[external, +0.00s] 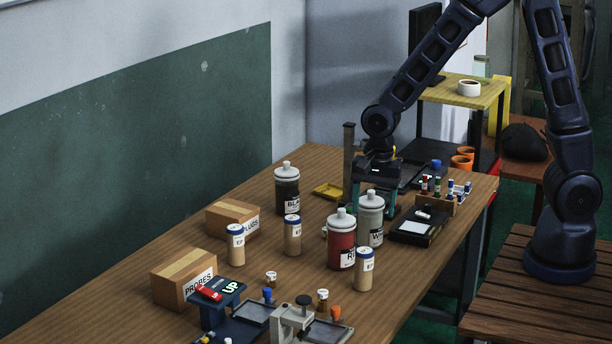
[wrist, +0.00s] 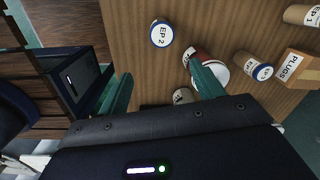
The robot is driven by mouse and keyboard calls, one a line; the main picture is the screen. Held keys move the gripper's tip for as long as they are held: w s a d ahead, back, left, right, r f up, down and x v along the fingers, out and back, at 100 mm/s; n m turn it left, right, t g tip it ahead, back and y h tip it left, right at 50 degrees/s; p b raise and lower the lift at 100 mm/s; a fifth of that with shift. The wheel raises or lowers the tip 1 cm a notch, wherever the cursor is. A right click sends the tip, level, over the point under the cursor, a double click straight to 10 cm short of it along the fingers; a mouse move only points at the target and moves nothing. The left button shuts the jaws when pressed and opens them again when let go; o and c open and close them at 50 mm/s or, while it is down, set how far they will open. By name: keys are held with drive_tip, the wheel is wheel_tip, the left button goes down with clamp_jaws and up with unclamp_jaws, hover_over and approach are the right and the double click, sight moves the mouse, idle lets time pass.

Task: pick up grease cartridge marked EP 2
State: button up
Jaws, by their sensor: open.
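The EP 2 cartridge shows in the wrist view as a round white top with a blue rim (wrist: 161,33), ahead of the fingers. By layout it matches the tan, blue-rimmed cartridge (external: 364,270) in front of the red bottle in the external view; its label is not readable there. My gripper (external: 375,192) points down behind the grey W-marked bottle, farther back than that cartridge. In the wrist view my gripper (wrist: 161,70) has its teal fingers spread, with nothing clasped between them.
The red bottle (external: 341,240) and grey bottle (external: 370,220) stand between my gripper and the cartridge. Two similar cartridges (external: 235,245) (external: 292,235) stand to the left; one reads EP 1 (wrist: 300,14) in the wrist view. The PLUGS box (external: 232,219) is beyond them.

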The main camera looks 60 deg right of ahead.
drive_tip(key=m, duration=0.2)
approach(364, 265)
drive_tip(key=shift+w+d+f, duration=0.15)
drive_tip(key=shift+w+d, duration=0.2)
drive_tip(key=shift+d, duration=0.25)
drive_tip(key=shift+w+d+f, duration=0.15)
drive_tip(key=shift+w+d, duration=0.15)
drive_tip(key=shift+d, duration=0.3)
wheel_tip(364, 265, down, 5)
drive_tip(key=shift+r, duration=0.15)
drive_tip(key=shift+a+f, duration=0.2)
drive_tip(key=shift+f, duration=1.35)
drive_tip(key=shift+a+f, duration=0.15)
drive_tip(key=shift+f, duration=1.4)
drive_tip(key=c, duration=1.1)
drive_tip(key=shift+r, duration=0.1)
